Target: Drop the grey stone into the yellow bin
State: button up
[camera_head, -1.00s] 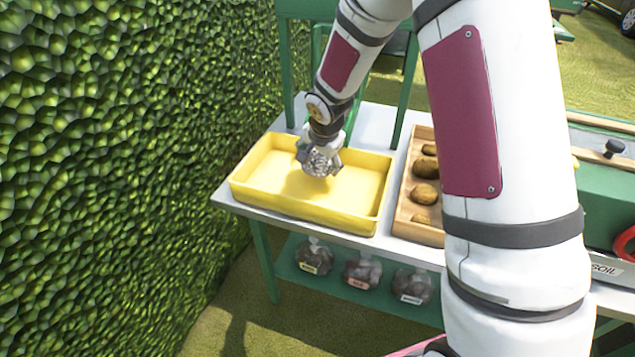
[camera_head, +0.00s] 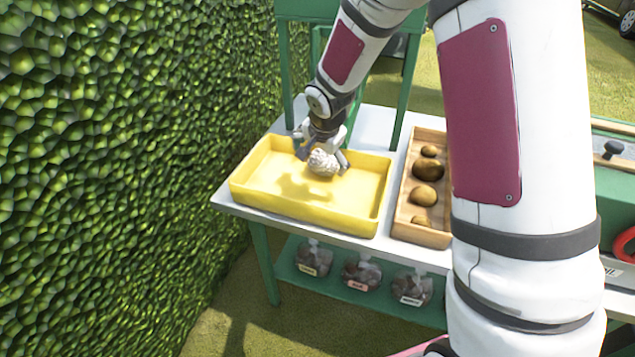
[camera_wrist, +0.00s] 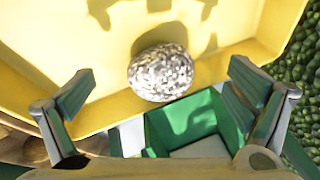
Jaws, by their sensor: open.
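The grey stone (camera_head: 323,162) is pale and speckled and shows just below my gripper, within the outline of the yellow bin (camera_head: 300,214). In the wrist view the stone (camera_wrist: 161,72) appears beyond the fingertips, against the yellow bin (camera_wrist: 112,108). My gripper (camera_head: 322,158) is over the bin with its fingers spread. In the wrist view the open fingers (camera_wrist: 160,105) stand wide apart on either side, and neither touches the stone. I cannot tell whether the stone rests on the bin floor or is still in the air.
A wooden tray (camera_head: 407,215) with several brown, potato-like stones stands right of the bin on the white table (camera_head: 377,128). Bags (camera_head: 362,272) sit on the green shelf below. A leafy hedge (camera_head: 120,180) rises on the left.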

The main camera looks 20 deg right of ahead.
jog(key=v, duration=0.9)
jog(key=shift+r, duration=0.3)
jog(key=s+d+r+n+p, duration=0.2)
jog(key=s+r+n+p, duration=0.3)
jog(key=s+r, duration=1.1)
jog(key=s+r+n+p, duration=0.2)
jog(key=s+n, duration=0.1)
jog(key=s, duration=0.7)
jog(key=s+a+r+n+p, duration=0.1)
jog(key=s+r+n+p, duration=0.1)
jog(key=s, duration=0.8)
jog(key=shift+s+a+r+n+g+y, duration=0.15)
jog(key=shift+r+n+g+y, duration=0.15)
jog(key=shift+r+n, duration=0.15)
jog(key=shift+r, duration=0.1)
jog(key=shift+c, duration=0.3)
